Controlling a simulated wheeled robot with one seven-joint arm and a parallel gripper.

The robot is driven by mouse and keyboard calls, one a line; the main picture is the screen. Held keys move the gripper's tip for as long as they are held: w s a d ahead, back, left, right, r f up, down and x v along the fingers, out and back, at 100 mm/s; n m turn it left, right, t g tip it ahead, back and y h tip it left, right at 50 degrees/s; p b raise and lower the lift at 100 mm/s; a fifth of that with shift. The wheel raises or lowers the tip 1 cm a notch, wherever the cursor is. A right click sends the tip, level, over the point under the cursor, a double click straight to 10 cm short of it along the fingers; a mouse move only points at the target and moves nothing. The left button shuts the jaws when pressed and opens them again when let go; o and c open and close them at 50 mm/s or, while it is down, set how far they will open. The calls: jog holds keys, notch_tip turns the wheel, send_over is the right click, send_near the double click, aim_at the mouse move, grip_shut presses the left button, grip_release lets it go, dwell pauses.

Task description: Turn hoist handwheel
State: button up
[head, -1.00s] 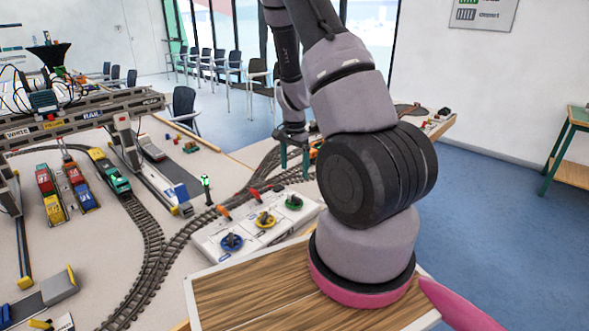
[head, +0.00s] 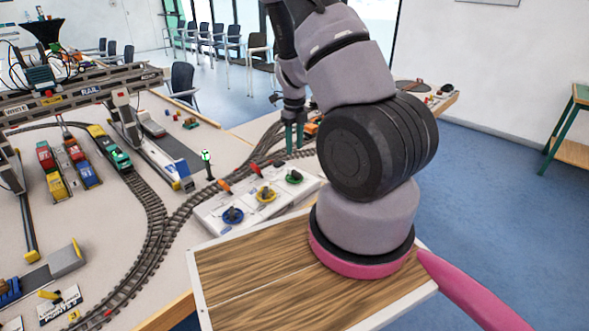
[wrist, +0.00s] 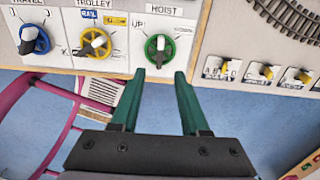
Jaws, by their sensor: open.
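The hoist handwheel is a green ring with a dark and white grip across it, at the right end of a white panel; it shows in the head view (head: 294,177) and, under the label HOIST, in the wrist view (wrist: 151,55). My gripper (head: 294,150) has green fingers and is above and beyond the wheel in the head view. In the wrist view my gripper (wrist: 160,74) is open and empty, its fingertips just below the wheel in the picture. I see no contact; the height gap cannot be told.
The yellow trolley wheel (wrist: 96,42) and blue travel wheel (wrist: 34,40) sit left of the hoist wheel. Small yellow-handled switches (wrist: 262,74) lie to the right. Tracks (head: 160,230) with model trains (head: 112,152) and a gantry crane (head: 85,108) fill the table's left.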

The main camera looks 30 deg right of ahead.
aim_at(295, 171)
notch_tip(295, 171, down, 10)
jog(key=shift+r, duration=0.1)
dwell(0.4)
grip_shut()
